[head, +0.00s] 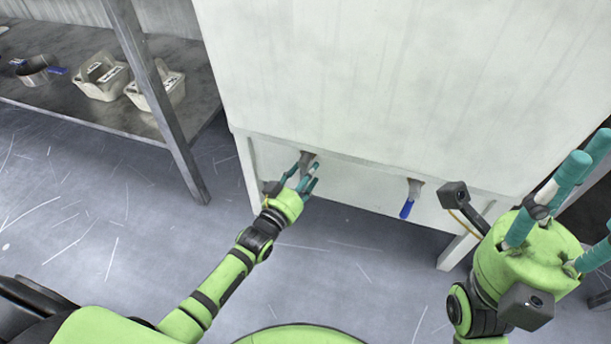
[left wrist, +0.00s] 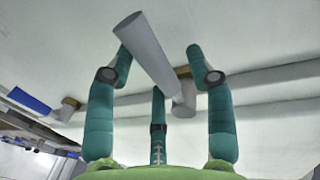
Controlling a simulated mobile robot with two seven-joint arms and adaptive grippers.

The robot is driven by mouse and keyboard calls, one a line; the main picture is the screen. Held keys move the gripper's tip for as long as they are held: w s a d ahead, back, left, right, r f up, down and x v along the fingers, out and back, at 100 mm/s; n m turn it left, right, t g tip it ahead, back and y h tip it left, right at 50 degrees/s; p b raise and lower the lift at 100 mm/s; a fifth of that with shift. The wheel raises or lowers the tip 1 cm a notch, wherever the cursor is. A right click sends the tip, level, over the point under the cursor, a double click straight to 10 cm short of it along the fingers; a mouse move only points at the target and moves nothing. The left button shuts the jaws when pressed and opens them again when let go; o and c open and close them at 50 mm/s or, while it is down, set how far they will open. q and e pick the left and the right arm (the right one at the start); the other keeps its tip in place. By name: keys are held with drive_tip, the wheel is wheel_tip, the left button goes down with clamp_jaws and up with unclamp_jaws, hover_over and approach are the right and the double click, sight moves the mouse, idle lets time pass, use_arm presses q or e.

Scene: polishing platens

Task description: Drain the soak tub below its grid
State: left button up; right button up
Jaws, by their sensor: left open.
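The white soak tub (head: 420,80) fills the upper middle of the head view; its inside and grid are hidden. Two fittings stick out low on its front: a grey one (head: 306,157) at left and one with a blue handle (head: 407,208) at right, hanging down. My left gripper (head: 304,175) is open with its teal fingers at the grey fitting. In the left wrist view a grey cylinder (left wrist: 150,50) from that fitting lies between the spread fingers; contact is unclear. The blue handle (left wrist: 30,100) shows at left there. My right gripper (head: 575,190) is open and empty at right.
A grey metal shelf (head: 100,113) stands at left, with two pale carriers (head: 103,76) and a metal ring-like pan (head: 38,70) on it. Its leg (head: 165,110) and the tub's leg (head: 458,250) stand near my arms. The floor between is clear.

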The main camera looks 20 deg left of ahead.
use_arm(q)
drive_tip(key=shift+c, duration=0.4)
clamp_jaws()
